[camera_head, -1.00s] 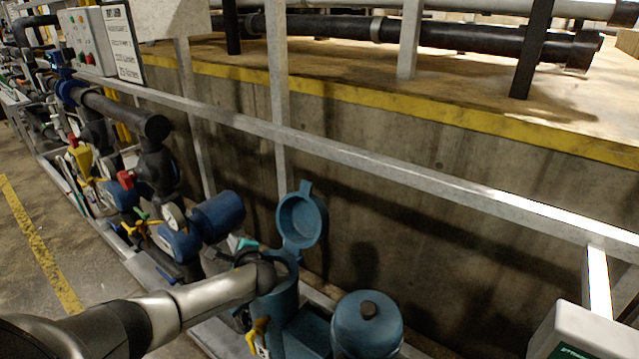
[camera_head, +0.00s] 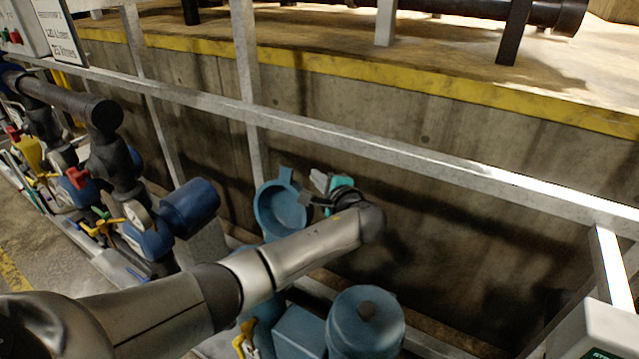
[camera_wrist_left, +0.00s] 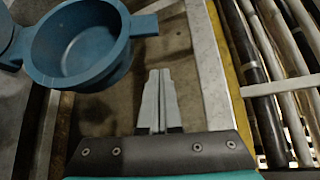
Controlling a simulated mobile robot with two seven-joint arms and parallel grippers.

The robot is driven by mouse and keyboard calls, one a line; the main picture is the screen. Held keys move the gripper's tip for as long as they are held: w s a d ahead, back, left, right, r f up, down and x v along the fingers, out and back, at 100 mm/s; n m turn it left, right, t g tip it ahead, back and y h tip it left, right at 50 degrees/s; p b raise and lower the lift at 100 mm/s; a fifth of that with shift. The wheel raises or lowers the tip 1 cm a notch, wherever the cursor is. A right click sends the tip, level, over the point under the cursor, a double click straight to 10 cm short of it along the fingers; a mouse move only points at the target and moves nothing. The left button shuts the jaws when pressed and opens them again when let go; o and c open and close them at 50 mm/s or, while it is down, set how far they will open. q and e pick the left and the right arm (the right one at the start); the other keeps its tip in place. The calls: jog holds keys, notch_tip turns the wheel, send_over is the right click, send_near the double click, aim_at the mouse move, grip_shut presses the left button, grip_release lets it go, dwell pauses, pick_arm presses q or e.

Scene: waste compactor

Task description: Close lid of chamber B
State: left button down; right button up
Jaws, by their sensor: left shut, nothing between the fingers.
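A round blue lid (camera_head: 281,208) stands open and upright in the head view, its hollow side facing me. The lid also shows large at the upper left of the left wrist view (camera_wrist_left: 80,45), with a tab on its right side. My left gripper (camera_head: 319,180) is just right of the lid in the head view, apart from it. In the left wrist view its two fingers (camera_wrist_left: 158,88) are together and empty, below the lid's tab. The chamber under the lid is mostly hidden behind my left arm. My right gripper is not in view.
A second blue vessel (camera_head: 365,322), closed with a dark knob, stands right of my arm. A metal rail (camera_head: 400,157) runs behind, in front of a concrete wall (camera_head: 480,220). Blue pumps and valves (camera_head: 190,208) stand at the left. A pale box (camera_head: 600,330) is at the lower right.

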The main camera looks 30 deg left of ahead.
aim_at(301, 189)
pick_arm(q)
jog(key=a, duration=0.2)
jog(key=w+a, duration=0.1)
jog(key=a, duration=0.1)
jog(key=shift+w+a+f, duration=0.1)
jog(key=shift+a, duration=0.05)
jog(key=shift+s+r, duration=0.2)
jog(key=shift+s, duration=0.55)
jog(key=shift+a, duration=0.15)
